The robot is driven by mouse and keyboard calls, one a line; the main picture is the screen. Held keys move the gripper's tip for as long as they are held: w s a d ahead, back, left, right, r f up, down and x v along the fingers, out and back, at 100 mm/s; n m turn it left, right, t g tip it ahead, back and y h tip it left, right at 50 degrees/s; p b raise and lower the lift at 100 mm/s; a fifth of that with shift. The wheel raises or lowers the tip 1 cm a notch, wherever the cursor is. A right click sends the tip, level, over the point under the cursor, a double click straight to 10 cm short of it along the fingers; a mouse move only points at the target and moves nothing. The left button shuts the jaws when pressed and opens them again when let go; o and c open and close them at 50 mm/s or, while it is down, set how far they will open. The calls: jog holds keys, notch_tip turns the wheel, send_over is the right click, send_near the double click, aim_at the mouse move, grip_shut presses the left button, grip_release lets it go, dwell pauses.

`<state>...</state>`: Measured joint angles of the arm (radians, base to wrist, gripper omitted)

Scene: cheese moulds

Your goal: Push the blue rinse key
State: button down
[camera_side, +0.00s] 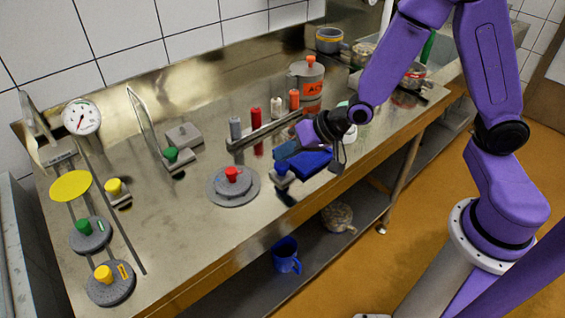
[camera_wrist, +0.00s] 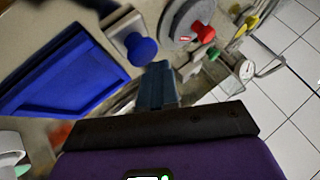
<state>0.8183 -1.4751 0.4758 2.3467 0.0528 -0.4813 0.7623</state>
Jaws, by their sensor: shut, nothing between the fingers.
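The blue rinse key (camera_side: 281,168) is a round blue knob on a small grey base near the counter's front edge. In the wrist view the blue key (camera_wrist: 141,48) stands on its pale base, just left of my fingertips. My gripper (camera_side: 280,154) is shut and empty, with its fingers close above the key. In the wrist view the shut gripper (camera_wrist: 158,68) points towards the area beside the key. I cannot tell whether the fingers touch it.
A blue tray (camera_wrist: 55,75) lies right beside the key. A red knob on a round grey disc (camera_side: 233,186) stands to the left. Behind are grey, red and orange pegs on a rack (camera_side: 262,133). Green and yellow knobs stand farther left.

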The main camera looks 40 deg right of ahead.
aim_at(286, 164)
jog(key=shift+f, duration=0.2)
dwell(0.5)
jog(key=shift+f, duration=0.55)
dwell(0.5)
jog(key=shift+r, duration=0.1)
jog(key=shift+r, duration=0.75)
jog(key=shift+r, duration=2.9)
